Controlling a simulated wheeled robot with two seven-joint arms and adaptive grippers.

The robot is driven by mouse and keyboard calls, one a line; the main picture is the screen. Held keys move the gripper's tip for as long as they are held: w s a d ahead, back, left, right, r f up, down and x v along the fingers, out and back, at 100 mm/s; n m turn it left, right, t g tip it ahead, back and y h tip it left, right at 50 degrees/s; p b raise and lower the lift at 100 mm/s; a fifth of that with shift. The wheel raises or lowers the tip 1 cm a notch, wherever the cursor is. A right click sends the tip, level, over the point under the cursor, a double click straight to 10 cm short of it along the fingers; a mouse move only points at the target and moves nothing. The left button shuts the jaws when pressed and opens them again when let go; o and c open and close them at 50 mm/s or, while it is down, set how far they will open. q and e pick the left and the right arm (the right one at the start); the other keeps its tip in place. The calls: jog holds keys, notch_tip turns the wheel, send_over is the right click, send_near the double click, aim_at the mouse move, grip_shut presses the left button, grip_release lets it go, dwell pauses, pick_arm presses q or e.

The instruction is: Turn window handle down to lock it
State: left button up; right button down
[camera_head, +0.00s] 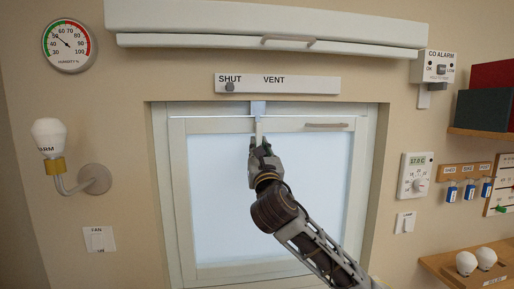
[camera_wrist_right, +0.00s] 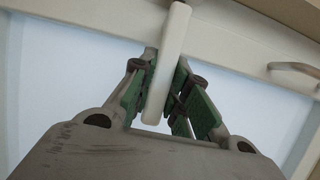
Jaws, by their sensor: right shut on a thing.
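The window (camera_head: 228,220) has a pale frame and a bright pane, straight ahead in the head view. A white bar-shaped window handle (camera_wrist_right: 170,55) runs nearly upright in the wrist view, its lower end between the green finger pads. In the head view the handle (camera_head: 258,127) hangs at the top rail of the window. My right gripper (camera_head: 259,150) reaches up in front of the pane and is shut on the handle; the pads also show in the wrist view (camera_wrist_right: 160,95). My left gripper is not in view.
A grey bar pull (camera_head: 326,125) sits on the top rail, right of the handle. A SHUT/VENT strip (camera_head: 300,85) with a knob is above. A lamp (camera_head: 50,135) juts from the left wall; shelves and key hooks (camera_head: 467,170) are on the right.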

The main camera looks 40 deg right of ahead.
dwell(0.6)
jog(key=c, duration=1.4)
grip_release()
jog(key=shift+d, duration=0.1)
jog(key=shift+o, duration=0.2)
jog(key=shift+w+a+m+g+h+b, duration=0.15)
jog(key=shift+a+m+g+h+b, duration=0.2)
jog(key=shift+m, duration=0.45)
jog(key=shift+w+a+m, duration=0.1)
jog(key=shift+a+m, duration=0.05)
jog(key=shift+m, duration=0.45)
